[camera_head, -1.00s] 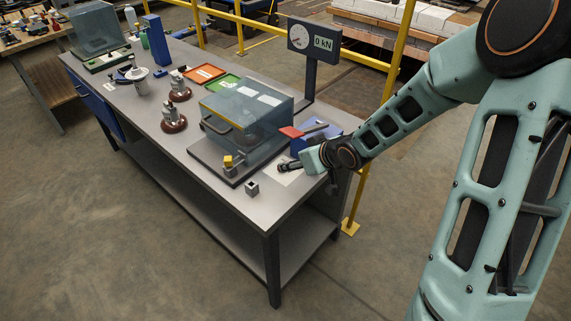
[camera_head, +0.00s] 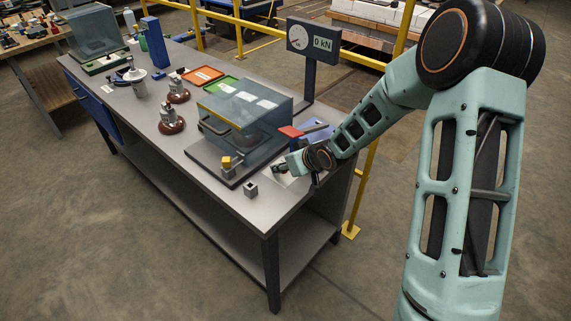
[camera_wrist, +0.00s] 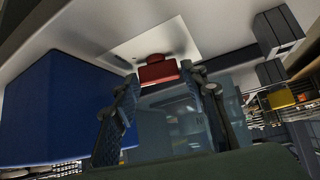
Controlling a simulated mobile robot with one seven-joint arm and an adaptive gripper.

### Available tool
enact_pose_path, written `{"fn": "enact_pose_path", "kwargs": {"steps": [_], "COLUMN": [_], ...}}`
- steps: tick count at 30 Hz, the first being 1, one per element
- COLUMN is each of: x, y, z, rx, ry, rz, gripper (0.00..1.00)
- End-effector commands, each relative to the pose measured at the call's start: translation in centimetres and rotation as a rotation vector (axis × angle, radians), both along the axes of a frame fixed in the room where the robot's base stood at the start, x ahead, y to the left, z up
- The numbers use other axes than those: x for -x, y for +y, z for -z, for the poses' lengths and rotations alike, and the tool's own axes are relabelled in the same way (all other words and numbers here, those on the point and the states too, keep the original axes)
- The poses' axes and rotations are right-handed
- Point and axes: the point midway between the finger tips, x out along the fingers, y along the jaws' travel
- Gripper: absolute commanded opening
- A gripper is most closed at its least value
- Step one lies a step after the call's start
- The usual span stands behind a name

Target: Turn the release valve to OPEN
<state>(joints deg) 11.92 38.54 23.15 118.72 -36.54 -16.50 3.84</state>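A blue box-shaped unit (camera_head: 312,130) stands at the near right end of the bench, with a red-ended lever (camera_head: 291,132) above it. It also shows as a large blue block (camera_wrist: 58,110) in the wrist view. A small red part (camera_wrist: 158,70), which looks like the valve handle, lies between the tips of my gripper (camera_wrist: 162,75). The fingers are apart on either side of it; I cannot tell whether they touch it. In the head view my gripper (camera_head: 282,168) is low beside the blue unit, and the red part is hidden. No OPEN marking is readable.
A clear-walled test box (camera_head: 240,118) stands close left of my gripper. A small grey block (camera_head: 250,190) and a yellow-topped post (camera_head: 227,163) stand near its front. A gauge panel (camera_head: 313,41) reading 0 kN rises behind. A yellow railing post (camera_head: 362,190) is close by my arm.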

Motion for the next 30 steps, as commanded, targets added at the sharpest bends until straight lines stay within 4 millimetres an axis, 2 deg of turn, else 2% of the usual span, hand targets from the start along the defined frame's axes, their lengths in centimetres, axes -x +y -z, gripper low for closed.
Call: {"fn": "enact_pose_path", "kwargs": {"steps": [1,7,17,30], "x": [0.01,0.02,0.02,0.09], "y": [0.00,-0.01,0.00,0.21], "z": [-0.01,-0.01,0.25,0.52], "rx": [0.000,0.000,0.001,0.000], "ry": [0.000,0.000,-0.001,-0.003], "rz": [0.000,0.000,0.023,0.145], "gripper": [0.32,0.10,0.10,0.10]}}
